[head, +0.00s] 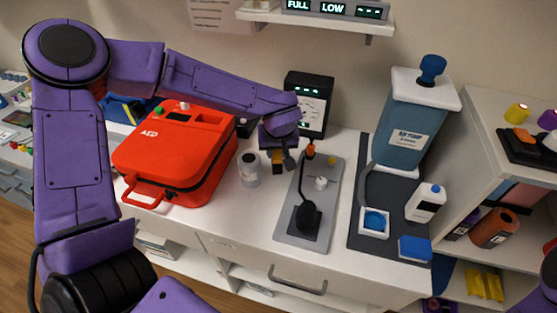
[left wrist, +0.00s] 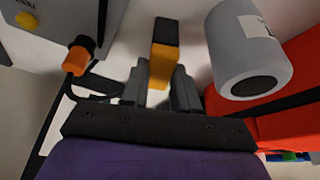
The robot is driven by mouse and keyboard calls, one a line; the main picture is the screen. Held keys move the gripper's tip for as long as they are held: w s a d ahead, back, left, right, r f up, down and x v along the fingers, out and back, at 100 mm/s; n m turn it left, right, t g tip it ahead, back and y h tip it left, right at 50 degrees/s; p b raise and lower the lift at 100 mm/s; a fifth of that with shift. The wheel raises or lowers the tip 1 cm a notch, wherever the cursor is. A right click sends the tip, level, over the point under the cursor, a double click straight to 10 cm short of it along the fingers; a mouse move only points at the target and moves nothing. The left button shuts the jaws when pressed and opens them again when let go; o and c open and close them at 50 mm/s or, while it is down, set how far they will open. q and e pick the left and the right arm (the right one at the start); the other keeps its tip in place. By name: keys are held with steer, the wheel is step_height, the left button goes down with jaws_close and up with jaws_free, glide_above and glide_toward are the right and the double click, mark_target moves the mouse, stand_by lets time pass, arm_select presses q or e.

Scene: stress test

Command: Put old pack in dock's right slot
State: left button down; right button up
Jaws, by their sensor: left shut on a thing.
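My left gripper (head: 280,157) is shut on a small pack, black at one end and orange-yellow at the other. The pack (head: 277,167) is above the counter, between the white jar and the grey board. In the left wrist view, the pack (left wrist: 164,48) sticks out between the fingers of the left gripper (left wrist: 159,78). A dark unit with small displays (head: 333,8) reading FULL and LOW, apparently the dock, is on the wall shelf. The top edge cuts it off, and its slots do not show. My right gripper is out of view.
The red AED case (head: 180,150) is left of the gripper, and a white jar (head: 249,169) stands beside it. A black meter (head: 308,100) is behind. A grey board (head: 290,228) with a black cable lies right. The wall shelf (head: 318,20) overhangs the back.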

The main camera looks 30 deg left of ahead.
arm_select(q)
steer(key=shift+p, duration=0.3)
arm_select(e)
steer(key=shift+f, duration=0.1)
arm_select(q)
steer(key=shift+f, duration=0.15)
steer(key=c, duration=0.8)
jaws_free()
steer(key=shift+f, duration=0.1)
steer(key=shift+c, duration=0.2)
